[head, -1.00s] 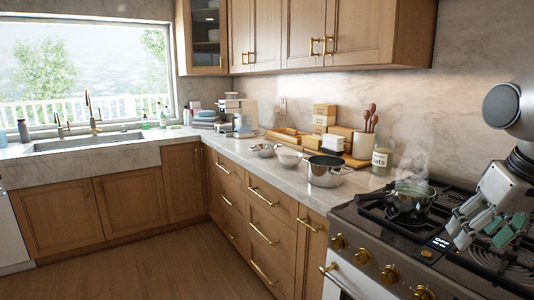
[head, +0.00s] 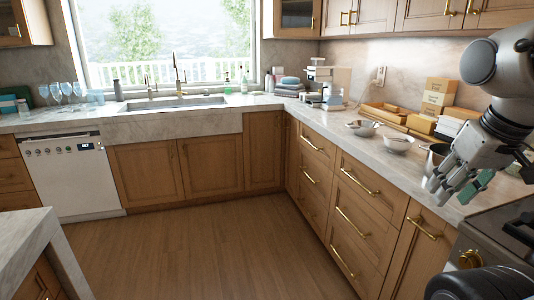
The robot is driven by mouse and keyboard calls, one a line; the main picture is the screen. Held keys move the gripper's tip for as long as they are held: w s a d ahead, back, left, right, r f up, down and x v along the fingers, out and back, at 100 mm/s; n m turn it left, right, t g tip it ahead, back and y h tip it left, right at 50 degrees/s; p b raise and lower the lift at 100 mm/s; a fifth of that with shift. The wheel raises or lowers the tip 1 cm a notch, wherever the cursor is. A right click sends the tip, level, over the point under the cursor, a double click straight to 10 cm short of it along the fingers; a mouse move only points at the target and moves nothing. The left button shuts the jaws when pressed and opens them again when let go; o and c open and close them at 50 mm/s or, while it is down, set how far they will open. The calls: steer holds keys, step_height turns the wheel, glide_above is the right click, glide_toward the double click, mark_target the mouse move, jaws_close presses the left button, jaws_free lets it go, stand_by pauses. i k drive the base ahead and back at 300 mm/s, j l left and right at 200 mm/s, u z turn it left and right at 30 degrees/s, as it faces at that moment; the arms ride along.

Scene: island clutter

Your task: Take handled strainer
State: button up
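A small metal bowl-shaped piece with a short handle (head: 363,128), which looks like the handled strainer, sits on the right counter in the head view. It is too small to tell whether its bowl is mesh. My gripper (head: 458,188) is at the right, pointing down and left, nearer to the camera than the strainer and well apart from it. Its fingers look spread, with a teal pad showing, and nothing is seen between them.
A pale bowl (head: 398,144) stands just right of the strainer, and a metal pot (head: 434,158) is partly behind my gripper. Boxes (head: 436,97) and a wooden tray (head: 384,112) stand behind. The stove (head: 490,245) is at lower right. An island corner (head: 25,232) juts in at lower left; the floor between is clear.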

mark_target(365, 129)
steer(key=i+j+u, duration=0.15)
steer(key=i+u, duration=0.35)
steer(key=i, duration=0.9)
steer(key=i+z, duration=0.4)
steer(key=i+j+z, duration=0.3)
steer(key=i+z, duration=0.15)
steer(key=i+j+z, duration=0.2)
steer(key=z, duration=0.2)
steer(key=i+j+z, duration=0.25)
steer(key=z, duration=0.15)
steer(key=i+j+z, duration=0.15)
steer(key=j+z, duration=0.3)
steer(key=i+j+z, duration=0.15)
steer(key=z, duration=0.25)
steer(key=j+z, duration=0.25)
steer(key=j, duration=0.25)
steer(key=j+z, duration=0.3)
steer(key=j, duration=0.2)
